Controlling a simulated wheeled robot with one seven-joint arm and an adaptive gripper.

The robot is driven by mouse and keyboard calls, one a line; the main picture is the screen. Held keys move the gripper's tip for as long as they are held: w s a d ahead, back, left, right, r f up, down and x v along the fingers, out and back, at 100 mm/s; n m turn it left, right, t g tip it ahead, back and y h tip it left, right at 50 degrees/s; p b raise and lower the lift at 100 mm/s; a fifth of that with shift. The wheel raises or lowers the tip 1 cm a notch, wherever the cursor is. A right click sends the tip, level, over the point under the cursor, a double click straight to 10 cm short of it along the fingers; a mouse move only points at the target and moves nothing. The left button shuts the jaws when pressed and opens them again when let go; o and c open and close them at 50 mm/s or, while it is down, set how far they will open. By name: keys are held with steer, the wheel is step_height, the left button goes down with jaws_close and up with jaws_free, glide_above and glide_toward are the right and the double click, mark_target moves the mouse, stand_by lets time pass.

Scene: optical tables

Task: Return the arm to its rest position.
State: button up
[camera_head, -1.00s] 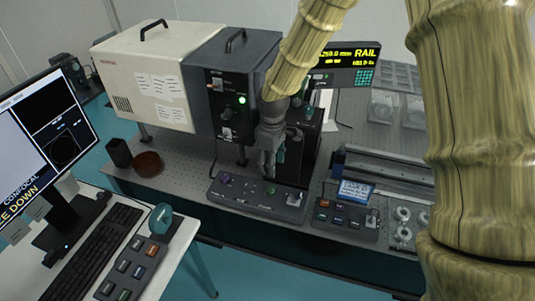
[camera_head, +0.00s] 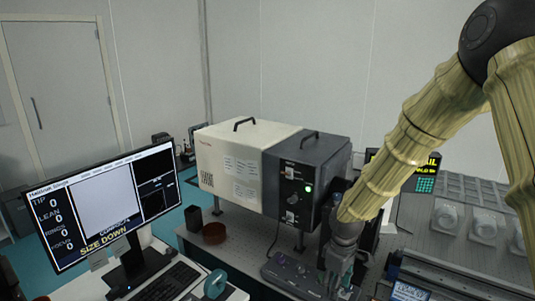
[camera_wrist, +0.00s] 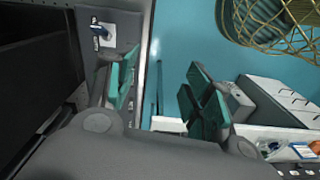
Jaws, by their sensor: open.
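My gripper (camera_head: 340,265) hangs low at the front of the optical table (camera_head: 235,248), beside the right end of a grey control box with knobs (camera_head: 290,272). My arm, in ribbed yellow covers, comes down to it from the upper right. In the wrist view my gripper (camera_wrist: 162,92) is open, with its teal pads apart and nothing between them. Blue floor shows through the gap. The head view does not show clearly how near the fingers are to the control box.
A cream and dark grey instrument housing (camera_head: 305,180) stands left of the arm. A lit display (camera_head: 425,172) stands behind the arm. A monitor (camera_head: 105,205) is at left. The wrist view shows a wire basket (camera_wrist: 275,25) and a grey-white unit (camera_wrist: 285,105) at right.

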steer(key=s+a+f+m+y+b, duration=0.2)
steer(key=s+f+m, duration=0.3)
steer(key=s+f, duration=1.4)
steer(key=s+d+f+m+h, duration=0.1)
steer(key=s+d+f+m, duration=0.1)
steer(key=s+f, duration=0.4)
steer(key=s+d+f+m+h+b, duration=0.1)
steer(key=s+d+f+m, duration=0.2)
steer(key=s, duration=0.9)
step_height(320, 180, down, 3)
steer(key=shift+s+r, duration=0.1)
steer(key=shift+s, duration=0.2)
